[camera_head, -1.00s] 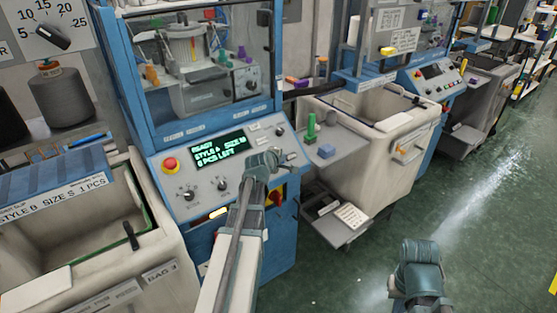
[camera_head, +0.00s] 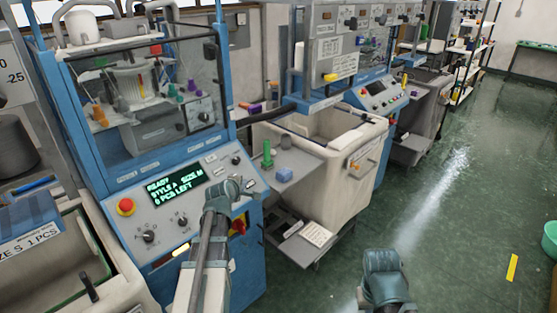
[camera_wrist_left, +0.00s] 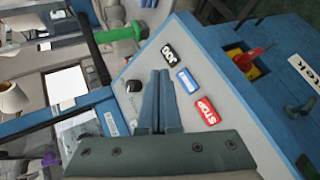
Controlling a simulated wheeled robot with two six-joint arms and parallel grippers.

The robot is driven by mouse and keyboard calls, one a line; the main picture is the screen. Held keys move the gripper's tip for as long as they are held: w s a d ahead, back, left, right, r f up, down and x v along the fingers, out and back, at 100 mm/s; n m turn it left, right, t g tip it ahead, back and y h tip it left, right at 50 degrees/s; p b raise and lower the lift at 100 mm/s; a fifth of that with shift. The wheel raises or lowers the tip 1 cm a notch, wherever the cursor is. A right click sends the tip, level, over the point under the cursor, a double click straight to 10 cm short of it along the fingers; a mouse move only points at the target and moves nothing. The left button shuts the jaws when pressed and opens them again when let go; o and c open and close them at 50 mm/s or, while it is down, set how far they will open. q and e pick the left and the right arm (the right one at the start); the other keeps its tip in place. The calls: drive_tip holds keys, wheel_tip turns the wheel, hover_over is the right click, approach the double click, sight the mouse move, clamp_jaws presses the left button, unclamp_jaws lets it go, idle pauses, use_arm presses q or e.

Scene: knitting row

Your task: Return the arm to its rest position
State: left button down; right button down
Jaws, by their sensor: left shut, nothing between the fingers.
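My left gripper (camera_head: 240,190) is in front of the right part of the knitting machine's sloped control panel (camera_head: 150,211), its arm rising from the bottom of the head view. In the left wrist view its two fingers (camera_wrist_left: 160,78) are together with nothing between them. They lie over the pale panel, beside a red STOP label (camera_wrist_left: 207,111), a blue label (camera_wrist_left: 187,81) and a black label (camera_wrist_left: 168,54). I cannot tell whether they touch the panel. Part of my right arm (camera_head: 385,277) shows at the bottom; its fingers do not show.
The green display (camera_head: 175,187) reads READY, STYLE A. A red emergency knob (camera_head: 125,207) is at the panel's left. A red-and-yellow switch (camera_head: 239,225) is below my gripper. A cream bin (camera_head: 345,170) stands right of the machine. Green floor (camera_head: 460,200) is open at the right.

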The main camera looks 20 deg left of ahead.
use_arm(q)
drive_tip(key=s+d+f+m+g+h, duration=0.1)
drive_tip(key=s+d+f+m+g, duration=0.2)
drive_tip(key=d, duration=0.5)
drive_tip(key=s+d+f+m+g+h, duration=0.1)
drive_tip(key=s+d+f+m, duration=0.1)
drive_tip(key=d+m, duration=0.45)
drive_tip(key=s+d+f+m+g+h, duration=0.2)
drive_tip(key=s+d+f+m, duration=0.1)
drive_tip(key=d, duration=0.7)
drive_tip(key=s+d+f+m+g+y, duration=0.1)
drive_tip(key=s+d+m+g, duration=0.2)
drive_tip(key=s, duration=0.6)
drive_tip(key=s+d+f+m+g+y, duration=0.1)
drive_tip(key=s+d+m+g+y, duration=0.1)
drive_tip(key=s+d+m, duration=0.6)
drive_tip(key=shift+s+d+f+g, duration=0.4)
drive_tip(key=shift+s+d+g, duration=0.05)
drive_tip(key=shift+d+g, duration=0.15)
drive_tip(key=shift+m, duration=0.25)
